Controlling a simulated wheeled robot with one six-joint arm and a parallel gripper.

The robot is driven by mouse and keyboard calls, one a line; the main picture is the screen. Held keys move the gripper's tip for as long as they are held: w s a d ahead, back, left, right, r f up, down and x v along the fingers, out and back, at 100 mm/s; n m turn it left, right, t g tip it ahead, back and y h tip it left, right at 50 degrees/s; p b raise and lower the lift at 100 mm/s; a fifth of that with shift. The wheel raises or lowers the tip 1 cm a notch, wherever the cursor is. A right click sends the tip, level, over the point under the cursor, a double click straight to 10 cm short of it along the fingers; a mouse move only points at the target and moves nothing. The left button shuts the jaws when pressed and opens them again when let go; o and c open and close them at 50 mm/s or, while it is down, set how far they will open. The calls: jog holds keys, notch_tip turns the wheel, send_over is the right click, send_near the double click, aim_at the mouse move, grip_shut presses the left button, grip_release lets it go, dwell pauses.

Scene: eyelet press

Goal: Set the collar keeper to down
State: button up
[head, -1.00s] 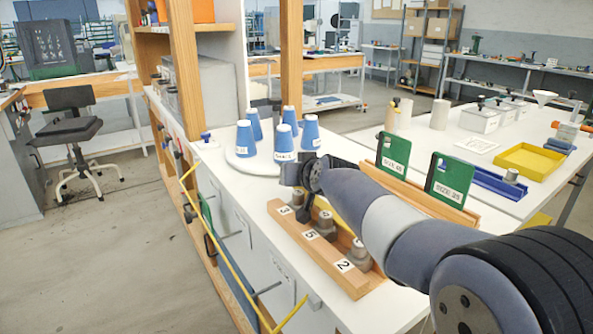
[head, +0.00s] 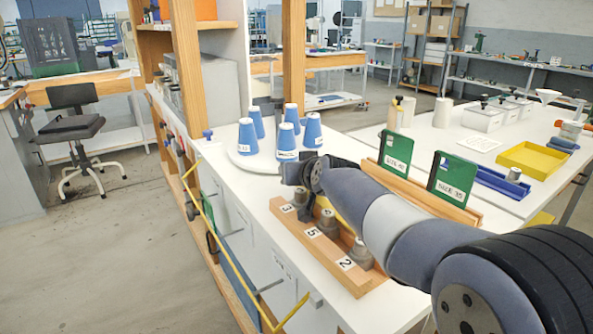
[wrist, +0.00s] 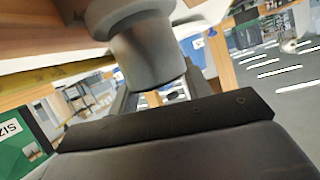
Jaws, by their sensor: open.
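I cannot make out the collar keeper for certain in either view. In the head view my gripper (head: 307,207) is at the far end of the wooden block, among its grey metal pieces (head: 328,222). My forearm hides part of that area. In the wrist view a large grey stepped cylinder (wrist: 148,55) fills the upper middle, close in front of my gripper (wrist: 155,98). My gripper is open. I cannot tell whether it touches the cylinder.
The wooden block (head: 345,278) carries labels 3, 5 and 2. Several blue cones (head: 286,143) stand on a white round plate left of my arm. Green size cards (head: 452,180) stand to the right. A yellow bar (head: 232,262) runs along the bench's left side.

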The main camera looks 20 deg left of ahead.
jog(key=v, duration=1)
jog(key=shift+s+d, duration=0.2)
jog(key=shift+s, duration=0.15)
jog(key=shift+r, duration=0.1)
